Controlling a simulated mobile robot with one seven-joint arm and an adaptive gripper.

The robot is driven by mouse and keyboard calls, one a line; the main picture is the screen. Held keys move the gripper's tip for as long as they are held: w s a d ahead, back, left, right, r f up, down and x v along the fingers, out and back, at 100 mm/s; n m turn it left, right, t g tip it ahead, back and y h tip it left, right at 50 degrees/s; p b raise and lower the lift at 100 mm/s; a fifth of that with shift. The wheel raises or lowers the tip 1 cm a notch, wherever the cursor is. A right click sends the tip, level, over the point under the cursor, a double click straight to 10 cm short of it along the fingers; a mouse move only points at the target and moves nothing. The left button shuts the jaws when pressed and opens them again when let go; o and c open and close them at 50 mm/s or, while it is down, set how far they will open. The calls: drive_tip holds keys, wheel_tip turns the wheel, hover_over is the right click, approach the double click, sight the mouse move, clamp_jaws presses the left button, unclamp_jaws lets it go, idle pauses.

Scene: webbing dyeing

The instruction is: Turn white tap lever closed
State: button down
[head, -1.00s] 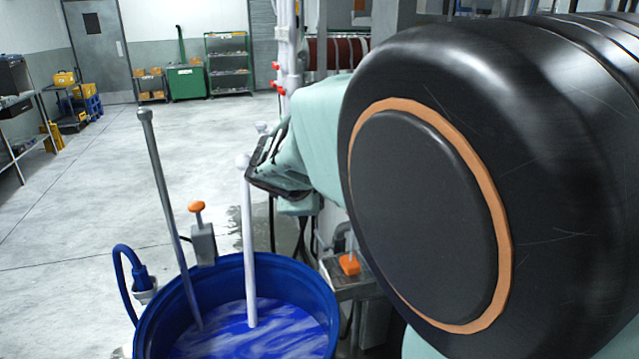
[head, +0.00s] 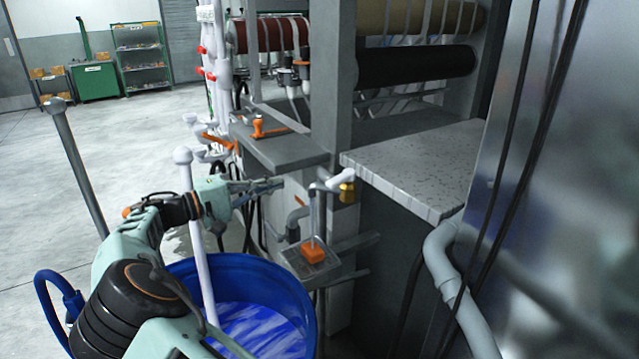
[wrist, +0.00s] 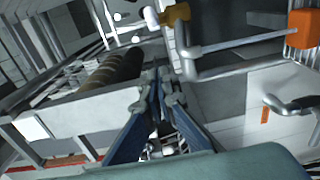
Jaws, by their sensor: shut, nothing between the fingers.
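The white tap lever (head: 341,179) sits on a brass valve body (head: 348,192) at the top of a thin upright grey pipe, right of centre in the head view. In the wrist view the brass body (wrist: 175,14) is near the top, with a white end (wrist: 152,15) beside it. My gripper (head: 281,184) is shut and empty, pointing right, to the left of the lever and apart from it in the picture. In the wrist view its blue fingers (wrist: 157,82) come together below the brass body. The exact depth between them is unclear.
A blue drum (head: 302,285) of blue liquid stands below my arm, with a white rod (head: 197,245) in it. An orange block (head: 313,250) is on a small metal plate below the tap. A grey speckled counter (head: 425,165) and a grey pipe (head: 445,270) stand to the right.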

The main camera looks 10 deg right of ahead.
sight(341, 179)
drive_tip(key=d, duration=1.1)
drive_tip(key=shift+w+f+h+p, duration=0.3)
drive_tip(key=shift+d, duration=0.1)
